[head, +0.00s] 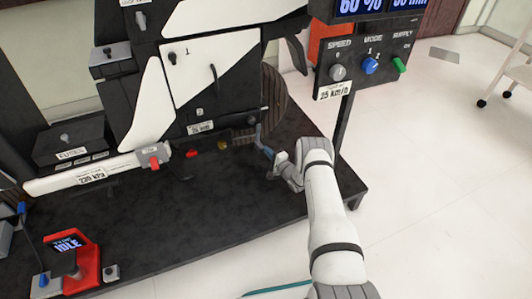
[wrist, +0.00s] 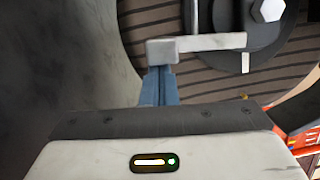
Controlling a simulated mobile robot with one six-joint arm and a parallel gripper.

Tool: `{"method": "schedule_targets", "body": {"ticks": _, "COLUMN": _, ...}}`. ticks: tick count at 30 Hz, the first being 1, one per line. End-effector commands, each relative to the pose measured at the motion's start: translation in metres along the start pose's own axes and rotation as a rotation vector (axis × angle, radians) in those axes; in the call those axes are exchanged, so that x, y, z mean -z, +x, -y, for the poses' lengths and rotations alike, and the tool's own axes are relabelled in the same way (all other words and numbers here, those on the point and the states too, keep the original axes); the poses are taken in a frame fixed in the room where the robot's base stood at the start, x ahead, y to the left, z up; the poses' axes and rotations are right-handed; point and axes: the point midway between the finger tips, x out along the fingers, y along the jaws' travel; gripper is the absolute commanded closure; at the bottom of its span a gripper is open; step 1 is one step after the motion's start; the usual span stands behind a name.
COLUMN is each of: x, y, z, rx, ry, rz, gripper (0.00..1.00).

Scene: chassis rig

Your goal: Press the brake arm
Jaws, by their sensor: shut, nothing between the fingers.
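The pale grey brake arm (wrist: 205,42) runs across the upper part of the wrist view, in front of a dark ribbed wheel (wrist: 150,18). Its left end carries a square block (wrist: 162,52). My gripper (wrist: 160,72) is shut and empty, its blue fingers pointing at that block. The fingertips meet or overlap the block's lower edge in the picture; I cannot tell whether they touch it. In the head view my gripper (head: 259,133) reaches the lower right of the black rig, beside the wheel (head: 274,97); the brake arm is too small to make out there.
A control panel (head: 362,68) with knobs stands on a post (head: 344,125) right of my gripper. The rig's dark base (head: 190,220) lies below. A red unit with an IDLE screen (head: 86,262) sits front left. White floor (head: 440,190) is open at right.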

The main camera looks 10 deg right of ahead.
Motion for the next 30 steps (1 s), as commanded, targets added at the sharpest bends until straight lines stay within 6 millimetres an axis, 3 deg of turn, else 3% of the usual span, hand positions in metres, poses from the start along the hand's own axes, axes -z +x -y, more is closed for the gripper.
{"method": "schedule_targets", "body": {"ticks": 1, "x": -0.016, "y": 0.006, "z": -0.005, "rx": -0.003, "ry": -0.002, "rz": 0.012, "gripper": 1.0}}
{"method": "schedule_targets", "body": {"ticks": 3, "x": -0.021, "y": 0.006, "z": -0.004, "rx": -0.003, "ry": -0.002, "rz": 0.008, "gripper": 1.0}}
{"method": "schedule_targets", "body": {"ticks": 13, "x": -0.019, "y": 0.005, "z": -0.003, "rx": -0.002, "ry": -0.005, "rz": 0.006, "gripper": 1.0}}
{"method": "schedule_targets", "body": {"ticks": 19, "x": -0.007, "y": 0.001, "z": -0.009, "rx": -0.002, "ry": -0.006, "rz": 0.003, "gripper": 1.0}}
{"method": "schedule_targets", "body": {"ticks": 26, "x": 0.025, "y": -0.009, "z": -0.018, "rx": -0.001, "ry": -0.004, "rz": -0.004, "gripper": 1.0}}
{"method": "schedule_targets", "body": {"ticks": 27, "x": 0.022, "y": -0.019, "z": -0.009, "rx": -0.005, "ry": 0.0, "rz": -0.005, "gripper": 1.0}}
{"method": "schedule_targets", "body": {"ticks": 30, "x": 0.023, "y": -0.041, "z": -0.008, "rx": -0.004, "ry": 0.0, "rz": -0.007, "gripper": 1.0}}
